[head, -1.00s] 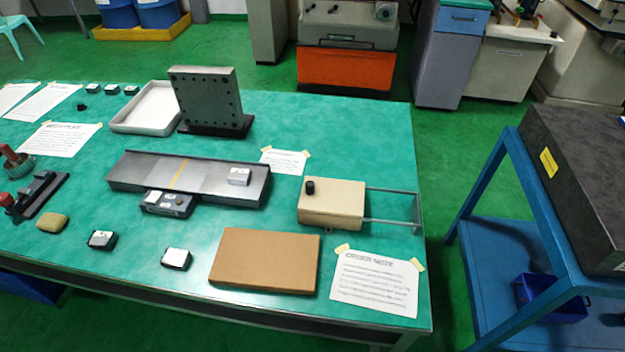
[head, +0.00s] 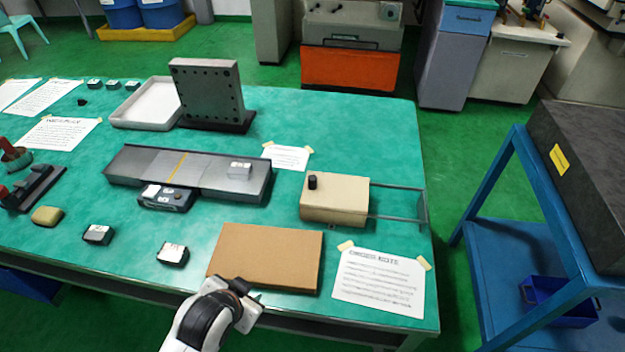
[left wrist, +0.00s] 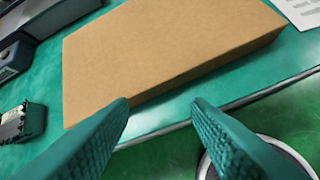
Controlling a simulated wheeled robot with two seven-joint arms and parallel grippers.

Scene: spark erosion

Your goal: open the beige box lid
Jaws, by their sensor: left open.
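The beige box (head: 334,207) sits near the right end of the green table in the head view. Its lid (head: 345,188) is shut and carries a black knob (head: 312,182) at its left side. A thin rail frame (head: 398,203) extends from the box's right side. My left gripper (head: 254,291) is over the table's front edge, in front of the brown board and well short of the box. In the left wrist view its two teal fingers (left wrist: 160,103) are apart with nothing between them. The box is out of that view. My right gripper does not show.
The brown board (head: 265,257) lies between my left gripper and the box; it fills much of the left wrist view (left wrist: 165,50). An order note (head: 380,282) is taped right of it. A grey metal channel (head: 215,175) lies left of the box.

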